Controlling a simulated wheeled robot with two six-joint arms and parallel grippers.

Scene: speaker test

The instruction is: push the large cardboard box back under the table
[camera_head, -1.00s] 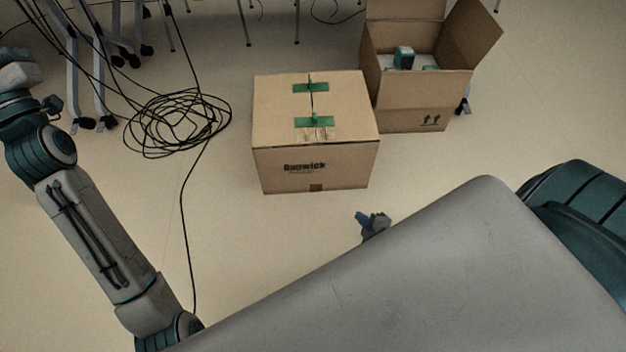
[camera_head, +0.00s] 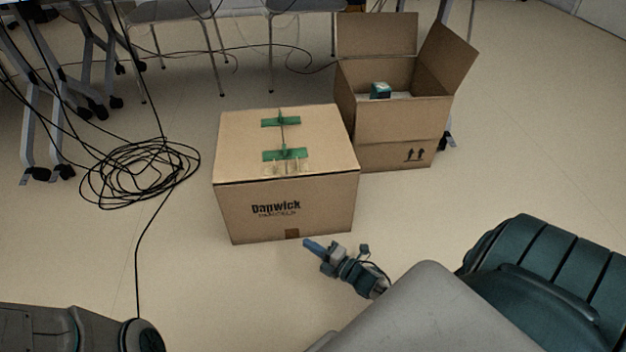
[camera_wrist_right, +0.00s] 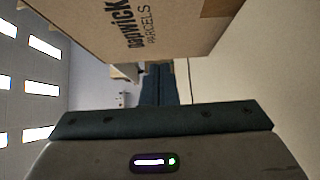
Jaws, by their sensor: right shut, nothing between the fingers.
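The large cardboard box (camera_head: 265,212) stands closed on the floor in the middle of the head view. It has green tape on top and "Dapwick Parcels" printed on its near side. The box also shows at the top of the right wrist view (camera_wrist_right: 165,28). My right gripper (camera_head: 309,244) is shut and empty, its blue fingertips just in front of the near side, by the lower right part; I cannot tell whether they touch. The fingers also show in the right wrist view (camera_wrist_right: 158,88). My left gripper is out of view. Only table legs show at the top left (camera_head: 105,60).
An open cardboard box (camera_head: 390,125) with a small teal item (camera_head: 380,91) stands right behind the large box. A coiled black cable (camera_head: 140,172) lies on the floor to the left. Chairs (camera_head: 180,12) stand at the back. The floor at right is clear.

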